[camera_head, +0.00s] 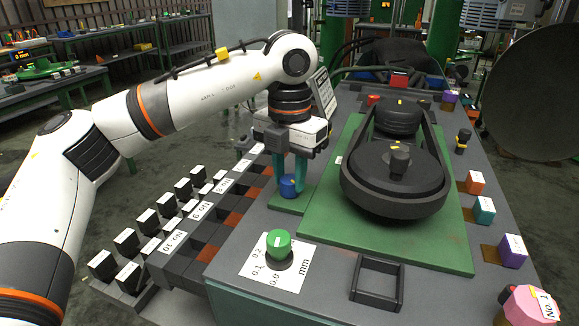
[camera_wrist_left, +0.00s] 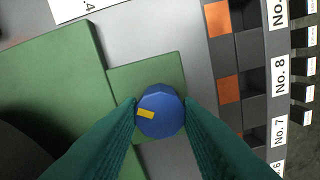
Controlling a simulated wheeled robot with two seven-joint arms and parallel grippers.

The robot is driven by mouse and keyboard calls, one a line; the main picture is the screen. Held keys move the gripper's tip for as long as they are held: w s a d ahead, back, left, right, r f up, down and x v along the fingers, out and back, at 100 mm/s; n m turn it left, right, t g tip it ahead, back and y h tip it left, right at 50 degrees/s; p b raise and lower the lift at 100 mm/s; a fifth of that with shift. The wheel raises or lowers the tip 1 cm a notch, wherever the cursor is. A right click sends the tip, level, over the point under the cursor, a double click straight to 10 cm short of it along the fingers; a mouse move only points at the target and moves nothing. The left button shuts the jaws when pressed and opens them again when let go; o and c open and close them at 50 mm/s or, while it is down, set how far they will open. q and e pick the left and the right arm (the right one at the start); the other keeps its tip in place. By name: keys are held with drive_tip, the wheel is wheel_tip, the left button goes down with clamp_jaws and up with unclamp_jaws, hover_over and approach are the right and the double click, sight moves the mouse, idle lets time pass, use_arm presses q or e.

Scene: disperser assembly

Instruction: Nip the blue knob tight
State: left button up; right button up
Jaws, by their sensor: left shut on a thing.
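The blue knob (camera_head: 290,186) stands on a small green plate beside the large green plate in the head view. It also shows in the left wrist view (camera_wrist_left: 160,112), with a yellow mark on its top. My left gripper (camera_head: 299,178) points down at it, and its teal fingers are shut on the knob, one on each side. The fingers also show in the left wrist view (camera_wrist_left: 160,125). The knob's lower part is hidden between the fingers. My right gripper is not in view.
A green dial knob (camera_head: 278,244) stands on a white scale card in front. A black belt-and-pulley assembly (camera_head: 394,175) sits on the large green plate (camera_head: 350,224) to the right. Rows of numbered blocks lie to the left. An empty black square frame (camera_head: 377,284) lies in front.

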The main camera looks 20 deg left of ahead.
use_arm(q)
drive_tip(key=m+p, duration=0.1)
drive_tip(key=m, duration=0.2)
drive_tip(key=shift+r+m, duration=0.1)
drive_tip(key=shift+m, duration=0.3)
drive_tip(key=m+p, duration=0.1)
drive_tip(key=m, duration=0.7)
drive_tip(key=shift+p, duration=0.35)
drive_tip(key=m, duration=0.5)
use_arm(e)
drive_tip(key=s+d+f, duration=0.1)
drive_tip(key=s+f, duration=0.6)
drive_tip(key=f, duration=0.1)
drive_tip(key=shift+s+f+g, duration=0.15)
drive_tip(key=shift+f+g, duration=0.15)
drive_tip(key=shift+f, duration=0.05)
use_arm(q)
drive_tip(key=shift+m, duration=0.3)
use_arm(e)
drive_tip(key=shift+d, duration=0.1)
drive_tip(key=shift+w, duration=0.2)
